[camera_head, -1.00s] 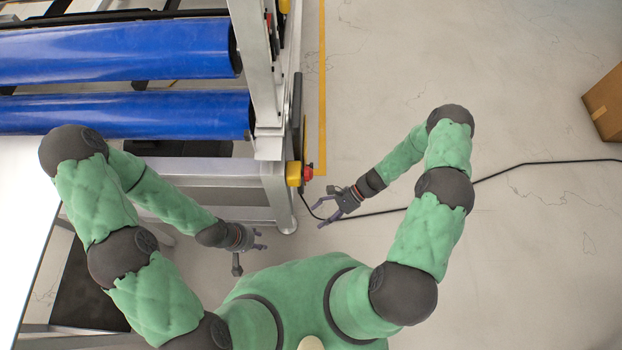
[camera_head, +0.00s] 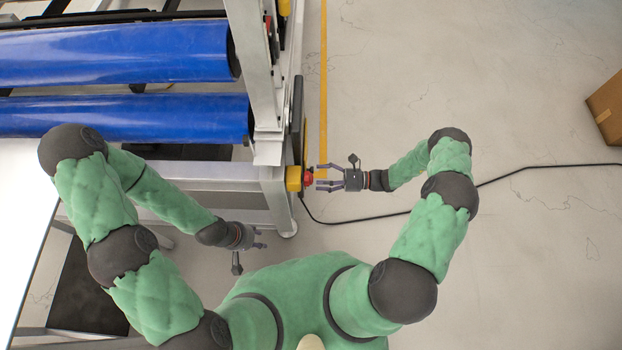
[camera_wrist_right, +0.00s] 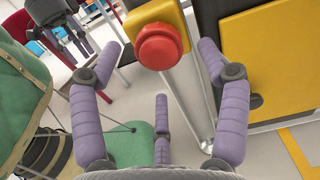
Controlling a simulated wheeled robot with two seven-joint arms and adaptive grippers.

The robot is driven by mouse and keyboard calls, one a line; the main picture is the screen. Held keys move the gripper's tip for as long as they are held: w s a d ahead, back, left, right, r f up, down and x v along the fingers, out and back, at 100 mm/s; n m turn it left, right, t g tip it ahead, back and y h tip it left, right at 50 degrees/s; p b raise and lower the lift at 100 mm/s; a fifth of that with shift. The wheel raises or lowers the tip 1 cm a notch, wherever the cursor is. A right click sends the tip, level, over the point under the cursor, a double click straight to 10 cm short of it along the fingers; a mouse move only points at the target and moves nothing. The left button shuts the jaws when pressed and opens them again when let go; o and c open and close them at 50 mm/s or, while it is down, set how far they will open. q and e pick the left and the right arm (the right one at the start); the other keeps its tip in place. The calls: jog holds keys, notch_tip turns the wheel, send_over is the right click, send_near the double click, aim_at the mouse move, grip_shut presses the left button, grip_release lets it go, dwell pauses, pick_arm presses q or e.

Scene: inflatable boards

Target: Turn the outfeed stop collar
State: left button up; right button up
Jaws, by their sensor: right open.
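A red round stop button with its collar (camera_head: 308,178) sticks out from a yellow box (camera_head: 293,178) at the corner of the roller frame. In the right wrist view the red button (camera_wrist_right: 160,46) faces me between the fingers, with the yellow box (camera_wrist_right: 172,14) behind it. My right gripper (camera_head: 319,178) is open, its purple fingers pointing left at the button. The fingertips lie either side of the button in the wrist view; I cannot tell contact. My left gripper (camera_head: 262,238) hangs by the frame's lower side, fingers apart and empty.
Blue rollers (camera_head: 120,119) lie across the metal frame (camera_head: 235,188) on the left. A black cable (camera_head: 420,208) runs over the floor below my right arm. A cardboard box (camera_head: 607,108) stands at the far right.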

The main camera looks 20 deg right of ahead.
aim_at(311, 179)
jog(key=shift+x, duration=2.05)
